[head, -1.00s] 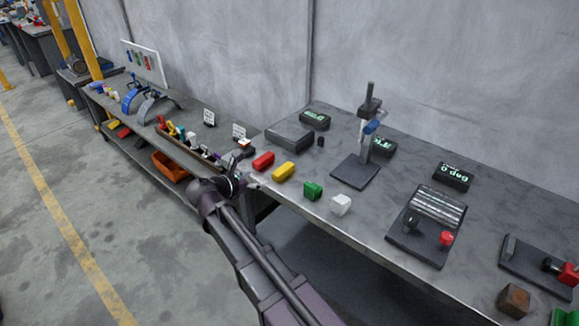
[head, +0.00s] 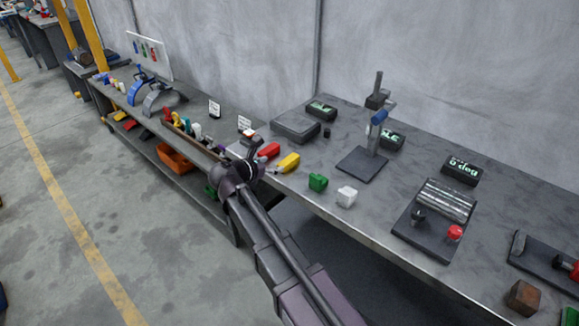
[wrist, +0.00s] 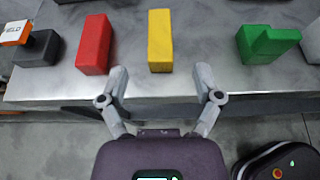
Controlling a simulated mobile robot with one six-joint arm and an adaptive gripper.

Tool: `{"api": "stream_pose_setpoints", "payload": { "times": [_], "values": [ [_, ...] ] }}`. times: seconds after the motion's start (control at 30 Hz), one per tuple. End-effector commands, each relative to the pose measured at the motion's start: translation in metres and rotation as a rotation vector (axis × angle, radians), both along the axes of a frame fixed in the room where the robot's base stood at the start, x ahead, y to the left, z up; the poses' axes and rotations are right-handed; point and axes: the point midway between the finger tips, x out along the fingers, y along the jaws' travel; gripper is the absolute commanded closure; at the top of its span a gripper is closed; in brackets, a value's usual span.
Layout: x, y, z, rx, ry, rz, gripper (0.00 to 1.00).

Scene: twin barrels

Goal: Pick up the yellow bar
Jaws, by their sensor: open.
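The yellow bar (wrist: 160,40) lies on the metal bench near its front edge, between a red bar (wrist: 94,44) and a green block (wrist: 266,44). In the head view the yellow bar (head: 287,162) shows just right of my gripper (head: 257,160), whose fingers are hard to make out there. In the wrist view my gripper (wrist: 161,82) is open and empty. Its two fingers are spread wide, in front of the yellow bar and apart from it, with the bar lined up between them.
A white block (head: 346,196) stands right of the green block. A dark stand (head: 362,164) with an upright post is farther back. A grey box (head: 296,126) lies behind the bars. A lower bench (head: 158,102) with tools adjoins at left. The bench front edge is close.

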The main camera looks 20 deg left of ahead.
Motion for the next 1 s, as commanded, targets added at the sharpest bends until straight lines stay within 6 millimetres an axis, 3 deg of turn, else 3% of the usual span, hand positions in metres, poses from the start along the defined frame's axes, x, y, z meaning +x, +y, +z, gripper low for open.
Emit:
{"api": "stream_pose_setpoints", "payload": {
  "times": [0.2,0.77,1.0],
  "values": [
    [0.023,-0.009,-0.012,0.0,0.0,-0.001,0.17],
    [0.032,-0.014,-0.014,0.0,0.0,-0.002,0.17],
    [0.052,-0.022,-0.025,0.001,0.001,-0.004,0.17]
  ]
}}
